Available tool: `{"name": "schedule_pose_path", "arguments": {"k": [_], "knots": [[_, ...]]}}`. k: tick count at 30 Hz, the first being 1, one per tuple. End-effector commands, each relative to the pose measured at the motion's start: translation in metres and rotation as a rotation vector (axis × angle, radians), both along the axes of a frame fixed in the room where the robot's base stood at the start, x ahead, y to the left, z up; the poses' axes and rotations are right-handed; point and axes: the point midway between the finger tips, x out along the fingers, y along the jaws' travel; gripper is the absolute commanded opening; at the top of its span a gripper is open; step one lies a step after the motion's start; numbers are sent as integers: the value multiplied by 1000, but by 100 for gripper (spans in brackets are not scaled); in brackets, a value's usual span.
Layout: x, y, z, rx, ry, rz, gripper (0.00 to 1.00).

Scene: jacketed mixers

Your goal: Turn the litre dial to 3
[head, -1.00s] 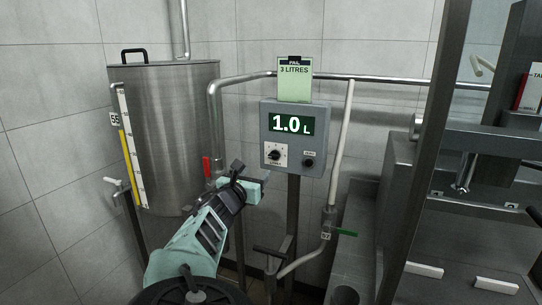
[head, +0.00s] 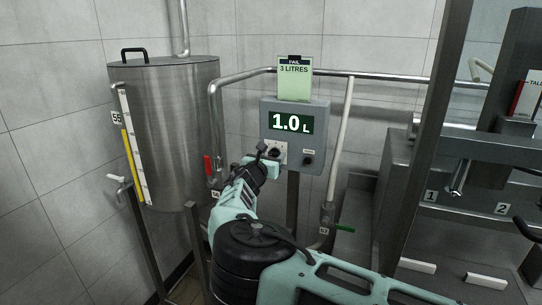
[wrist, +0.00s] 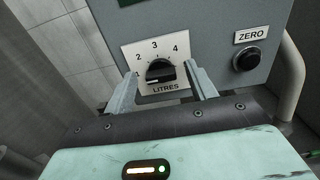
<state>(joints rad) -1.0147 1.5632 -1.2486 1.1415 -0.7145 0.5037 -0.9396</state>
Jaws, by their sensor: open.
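The litre dial (wrist: 160,72) is a black knob on a white plate marked 1, 2, 3, 4 and LITRES in the wrist view. Its pale pointer mark lies toward the lower left, near the 1. In the head view the dial (head: 275,150) is partly hidden by my gripper. The grey control box's display (head: 290,123) reads 1.0 L. My gripper (wrist: 163,82) is open, with one finger on each side of the knob as the wrist camera sees it. I cannot tell whether the fingers touch it. A green card (head: 295,82) above the box reads 3 LITRES.
A black ZERO button (wrist: 245,58) sits right of the dial on the same box. A red-handled valve (head: 208,166) and the steel tank (head: 170,140) stand to the left. A white pipe (head: 340,140) runs down the box's right side.

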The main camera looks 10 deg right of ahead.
Motion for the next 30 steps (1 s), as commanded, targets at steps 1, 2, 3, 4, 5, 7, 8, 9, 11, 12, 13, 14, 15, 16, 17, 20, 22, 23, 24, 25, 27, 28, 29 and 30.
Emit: {"name": "schedule_pose_path", "arguments": {"k": [1, 2, 3, 4, 5, 7, 8, 9, 11, 12, 13, 14, 15, 16, 17, 20, 22, 23, 24, 25, 27, 28, 29, 30], "knots": [[0, 0, 0, 0, 0, 0, 56], [0, 0, 0, 0, 0, 0, 56], [0, 0, 0, 0, 0, 0, 48], [0, 0, 0, 0, 0, 0, 40], [0, 0, 0, 0, 0, 0, 31], [0, 0, 0, 0, 0, 0, 12], [0, 0, 0, 0, 0, 0, 12], [0, 0, 0, 0, 0, 0, 12], [0, 0, 0, 1, 0, 0, 12], [0, 0, 0, 2, -1, 0, 12], [0, 0, 0, 3, -2, 0, 12], [0, 0, -1, 7, -4, -1, 12], [0, 0, -1, 11, -6, -1, 12], [0, 0, -1, 16, -9, -1, 12], [0, 0, -2, 23, -13, -1, 12], [-1, 0, -4, 55, -32, -1, 12], [-1, 0, -5, 88, -51, -1, 12], [-1, 0, -5, 104, -61, -1, 12], [-1, -1, -6, 129, -75, -1, 12], [-1, -1, -7, 148, -86, -1, 12], [-1, -1, -8, 199, -116, -2, 12], [-1, -1, -8, 221, -129, -2, 12], [-1, -2, -9, 245, -142, -2, 12], [-1, -2, -9, 278, -161, -1, 12]]}}
